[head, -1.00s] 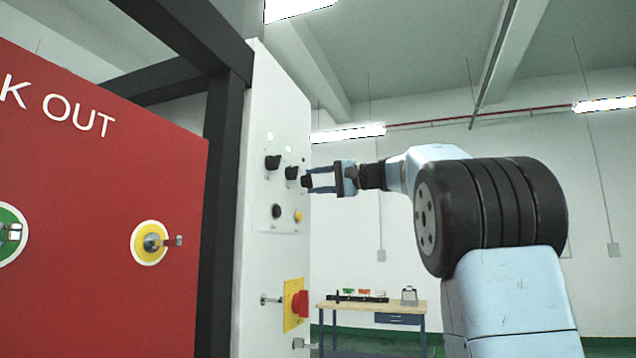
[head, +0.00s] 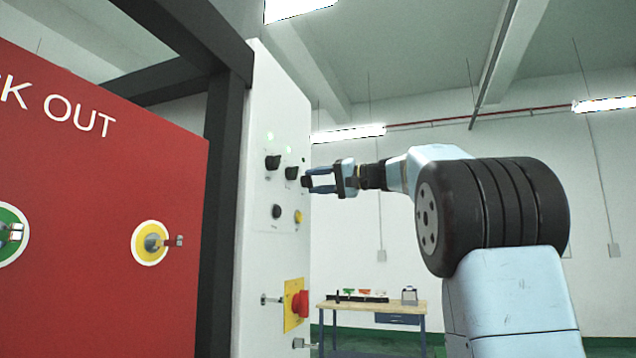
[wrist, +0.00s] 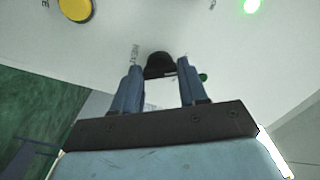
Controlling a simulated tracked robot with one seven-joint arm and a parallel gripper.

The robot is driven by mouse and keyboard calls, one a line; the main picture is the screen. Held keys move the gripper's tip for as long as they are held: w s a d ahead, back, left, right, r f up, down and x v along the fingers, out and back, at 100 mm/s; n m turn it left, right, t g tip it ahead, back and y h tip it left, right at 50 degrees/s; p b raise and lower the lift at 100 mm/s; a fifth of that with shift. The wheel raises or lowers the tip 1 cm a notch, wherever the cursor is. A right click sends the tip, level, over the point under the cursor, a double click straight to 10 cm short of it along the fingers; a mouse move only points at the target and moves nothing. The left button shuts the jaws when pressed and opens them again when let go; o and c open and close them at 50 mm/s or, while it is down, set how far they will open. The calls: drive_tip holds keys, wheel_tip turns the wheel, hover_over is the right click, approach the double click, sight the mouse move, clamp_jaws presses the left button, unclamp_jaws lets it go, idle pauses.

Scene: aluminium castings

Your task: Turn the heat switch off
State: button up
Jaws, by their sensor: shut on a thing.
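A white control panel (head: 263,90) stands upright left of my arm and carries several black knobs. My gripper (head: 311,181) reaches in from the right, with its fingertips at the rightmost upper black knob (head: 304,182). In the wrist view, my gripper (wrist: 159,72) has its two blue fingers on either side of this black knob (wrist: 158,63), shut on it. The small label beside it is too blurred to read, so I cannot confirm it is the heat switch. The knob's exact turn angle is hard to tell.
Two other black knobs (head: 272,162) (head: 292,173) sit to its left, with lit green lamps above. Below are a black button (head: 276,212), a yellow button (head: 298,217) and a red emergency stop (head: 300,303). A red lockout board (head: 100,220) stands left. A workbench (head: 375,307) is behind.

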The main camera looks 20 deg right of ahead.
drive_tip(key=o, duration=0.9)
drive_tip(key=shift+w+f, duration=0.15)
drive_tip(key=shift+f, duration=0.05)
drive_tip(key=shift+o, duration=0.8)
drive_tip(key=shift+r, duration=0.1)
drive_tip(key=v, duration=1.4)
drive_tip(key=s+a+f+m+g+h, duration=0.1)
drive_tip(key=s+a+f+h, duration=0.2)
drive_tip(key=f, duration=0.4)
drive_tip(key=s+a+f+m+g+h, duration=0.1)
drive_tip(key=s+a+f, duration=0.2)
drive_tip(key=a+f, duration=0.3)
drive_tip(key=s+f+n+g+h, duration=0.1)
drive_tip(key=s+f+h, duration=0.2)
drive_tip(key=s+f, duration=0.4)
drive_tip(key=s+a+f+n+g+h, duration=0.1)
drive_tip(key=s+f+h, duration=0.3)
drive_tip(key=s+f, duration=0.4)
drive_tip(key=s+a+f+n+g+h, duration=0.1)
drive_tip(key=s+f+h, duration=0.2)
drive_tip(key=f, duration=1.5)
drive_tip(key=s, duration=0.4)
drive_tip(key=shift+s+h, duration=0.2)
drive_tip(key=shift+h, duration=0.1)
